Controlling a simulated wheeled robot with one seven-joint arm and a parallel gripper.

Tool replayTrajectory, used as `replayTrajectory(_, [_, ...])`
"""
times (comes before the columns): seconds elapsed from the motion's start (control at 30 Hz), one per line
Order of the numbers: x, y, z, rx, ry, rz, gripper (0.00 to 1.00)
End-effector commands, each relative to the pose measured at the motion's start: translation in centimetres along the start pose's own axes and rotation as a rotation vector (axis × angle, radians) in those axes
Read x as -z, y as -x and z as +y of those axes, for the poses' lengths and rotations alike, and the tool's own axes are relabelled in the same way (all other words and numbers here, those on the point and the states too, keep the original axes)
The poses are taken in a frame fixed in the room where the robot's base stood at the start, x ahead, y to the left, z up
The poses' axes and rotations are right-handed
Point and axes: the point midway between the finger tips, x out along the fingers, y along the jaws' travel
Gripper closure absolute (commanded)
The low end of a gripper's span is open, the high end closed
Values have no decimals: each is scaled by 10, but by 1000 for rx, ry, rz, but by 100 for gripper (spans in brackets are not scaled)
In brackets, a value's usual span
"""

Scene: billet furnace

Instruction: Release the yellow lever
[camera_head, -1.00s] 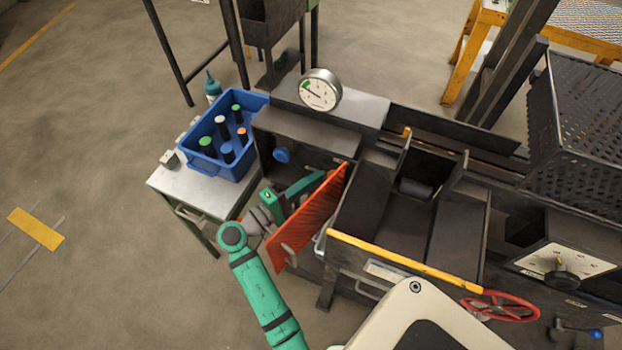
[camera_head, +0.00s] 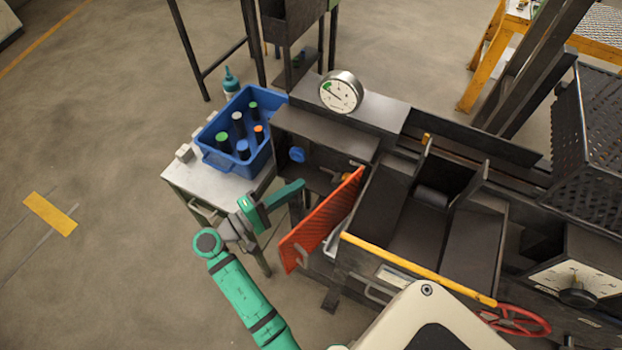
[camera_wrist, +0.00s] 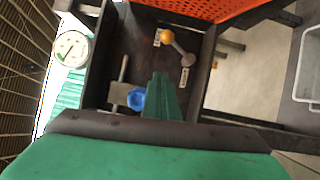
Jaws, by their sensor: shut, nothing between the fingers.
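The yellow lever (camera_wrist: 166,36) has a round yellow knob on a grey arm, mounted in the dark recess beside a small label. In the head view only a bit of its knob (camera_head: 347,177) shows behind the orange-red perforated door. My gripper (camera_head: 301,184) is shut and empty, at the left mouth of the recess, apart from the lever. In the wrist view my green gripper fingers (camera_wrist: 162,92) point into the recess, below the knob and right of a blue knob (camera_wrist: 137,99).
The open orange-red door (camera_head: 322,222) stands right of my gripper. A blue knob (camera_head: 297,154) sits above it. A blue crate of bottles (camera_head: 219,162) stands on a side table at left. A pressure gauge (camera_head: 341,92) tops the machine. Floor at left is clear.

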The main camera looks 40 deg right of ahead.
Motion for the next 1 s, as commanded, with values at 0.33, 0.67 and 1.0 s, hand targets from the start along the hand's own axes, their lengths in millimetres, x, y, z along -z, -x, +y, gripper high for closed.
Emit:
replayTrajectory(0.33, [-3,40,1,1,1,-14,100])
replayTrajectory(0.67, [0,51,2,-1,1,-1,100])
replayTrajectory(1.0, [-1,50,1,0,1,-2,100])
